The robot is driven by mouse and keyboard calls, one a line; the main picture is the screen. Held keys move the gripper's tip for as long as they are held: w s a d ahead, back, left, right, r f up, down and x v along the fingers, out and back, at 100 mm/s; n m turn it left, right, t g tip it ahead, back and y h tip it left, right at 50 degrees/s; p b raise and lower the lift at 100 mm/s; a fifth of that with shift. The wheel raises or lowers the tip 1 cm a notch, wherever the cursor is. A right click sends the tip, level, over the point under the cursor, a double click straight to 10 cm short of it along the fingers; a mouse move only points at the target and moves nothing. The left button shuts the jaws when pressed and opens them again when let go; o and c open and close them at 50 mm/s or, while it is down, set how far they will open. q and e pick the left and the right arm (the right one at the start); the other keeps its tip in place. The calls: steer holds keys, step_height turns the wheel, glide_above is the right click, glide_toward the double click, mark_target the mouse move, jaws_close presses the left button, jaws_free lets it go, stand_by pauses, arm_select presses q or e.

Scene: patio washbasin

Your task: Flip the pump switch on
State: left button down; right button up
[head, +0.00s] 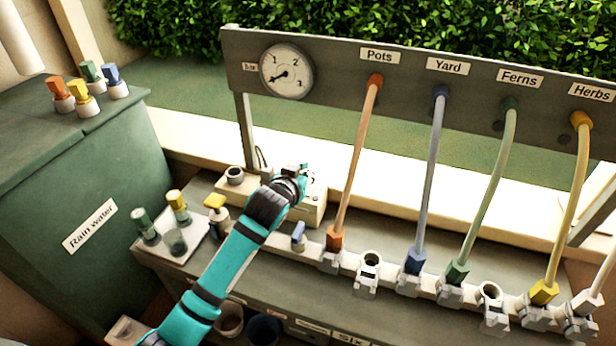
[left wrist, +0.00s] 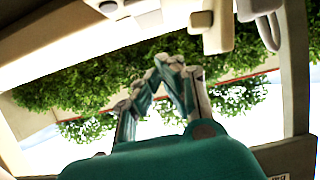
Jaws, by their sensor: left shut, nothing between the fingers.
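A cream box (head: 312,211), likely the pump housing, stands behind the bench's white manifold, left of centre in the head view. My teal left arm reaches over the bench to it. My left gripper (head: 298,172) is shut and empty at the top of this box, covering part of it. I cannot make out a switch there, nor tell if the fingers touch the box. In the left wrist view the left gripper's fingertips (left wrist: 170,62) meet, with pale blocky parts (left wrist: 222,30) at the top edge. My right gripper is not in view.
A pressure gauge (head: 286,71) on the back panel has its needle toward lower left. Coloured hoses run down to the manifold (head: 388,276), right of my arm. A green rain water tank (head: 82,190) stands left. A tray (head: 190,244) with valves sits near my arm.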

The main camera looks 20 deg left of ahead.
mark_target(309, 188)
arm_select(q)
steer(key=shift+w+f, duration=0.4)
steer(key=shift+f, duration=0.25)
steer(key=shift+w+f, duration=0.4)
steer(key=shift+f, duration=0.3)
steer(key=shift+w+f, duration=0.4)
steer(key=shift+f, duration=0.25)
steer(key=shift+r+p, duration=0.1)
steer(key=shift+p, duration=0.4)
steer(key=shift+w+f+g+p, duration=0.2)
steer(key=shift+f+g+p, duration=0.15)
steer(key=shift+p, duration=0.35)
steer(key=shift+s, duration=0.15)
steer(key=shift+s+p, duration=0.35)
steer(key=shift+p, duration=0.05)
steer(key=shift+s, duration=0.3)
